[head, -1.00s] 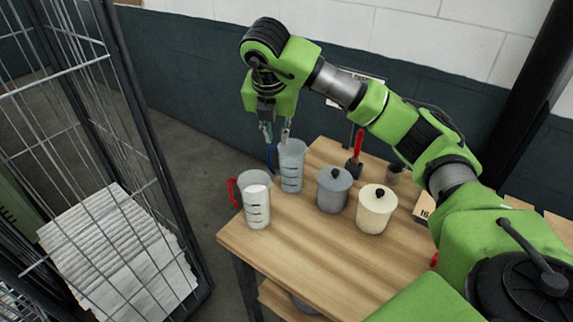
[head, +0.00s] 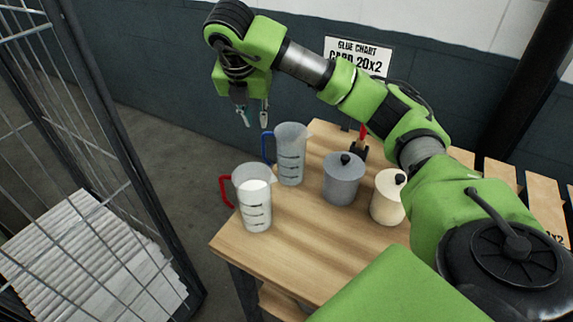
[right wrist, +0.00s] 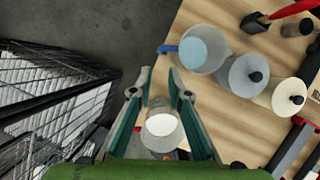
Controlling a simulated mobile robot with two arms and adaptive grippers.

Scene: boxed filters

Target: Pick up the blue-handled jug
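The blue-handled jug (head: 291,158) is clear grey with dark marks and stands upright on the wooden table (head: 300,245) near its far left edge. Its blue handle (head: 267,147) points left. In the right wrist view the jug (right wrist: 203,46) is seen from above, beyond and right of the fingertips, with a pale blue inside. My right gripper (head: 254,116) hangs fingers down, up and left of the jug, apart from it. In the right wrist view the gripper (right wrist: 160,76) is open and empty. My left gripper is not in view.
A red-handled jug (head: 256,212) with white contents stands in front; it shows between the fingers in the right wrist view (right wrist: 161,128). A grey lidded canister (head: 343,183) and a cream one (head: 386,203) stand right. A wire cage (head: 112,130) is left. The table's front is clear.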

